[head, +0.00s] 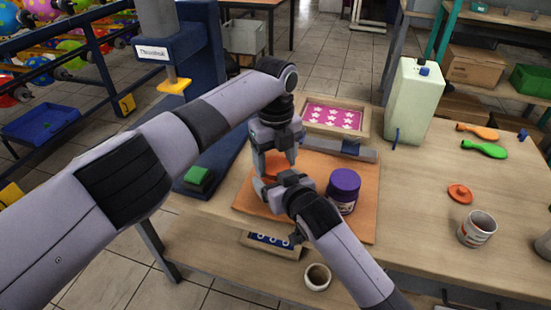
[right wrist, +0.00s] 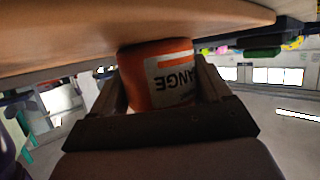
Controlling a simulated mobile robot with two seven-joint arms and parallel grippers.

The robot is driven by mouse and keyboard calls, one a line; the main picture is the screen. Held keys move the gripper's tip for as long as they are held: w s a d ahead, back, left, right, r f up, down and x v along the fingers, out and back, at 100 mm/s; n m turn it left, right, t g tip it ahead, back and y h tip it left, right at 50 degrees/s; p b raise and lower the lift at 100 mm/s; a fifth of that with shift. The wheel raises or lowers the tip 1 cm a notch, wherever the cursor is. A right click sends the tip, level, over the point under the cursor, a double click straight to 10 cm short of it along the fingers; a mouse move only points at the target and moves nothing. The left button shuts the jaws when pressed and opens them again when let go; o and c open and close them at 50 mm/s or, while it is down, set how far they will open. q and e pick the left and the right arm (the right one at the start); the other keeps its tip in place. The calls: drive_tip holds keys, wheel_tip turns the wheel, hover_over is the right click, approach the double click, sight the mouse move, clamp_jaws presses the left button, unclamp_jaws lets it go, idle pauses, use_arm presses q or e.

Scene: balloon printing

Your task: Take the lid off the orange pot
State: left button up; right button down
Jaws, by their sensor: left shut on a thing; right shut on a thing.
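The orange pot (head: 268,187) is on the orange-brown board (head: 362,215), mostly hidden by my two grippers in the head view. The right wrist view shows its orange side and white label (right wrist: 172,75) close up, between the fingers. My right gripper (head: 277,182) is shut on the pot's body from the front. My left gripper (head: 274,165) points down over the pot from above and is shut at its top, on the lid. The lid is mostly hidden by the fingers. Whether it is apart from the pot I cannot tell.
A purple-lidded pot (head: 343,188) stands close right of the grippers. A framed pink star screen (head: 334,118) is behind. A blue press (head: 210,100) stands at left.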

use_arm(q)
drive_tip(key=n, duration=0.6)
drive_tip(key=o, duration=1.2)
drive_tip(key=shift+c, duration=0.2)
wheel_tip(320, 180, up, 4)
drive_tip(key=shift+r, duration=0.2)
drive_tip(key=shift+c, duration=0.3)
drive_tip(key=shift+r+m, duration=0.9)
drive_tip(key=shift+r, duration=0.75)
drive_tip(key=shift+f, duration=3.85)
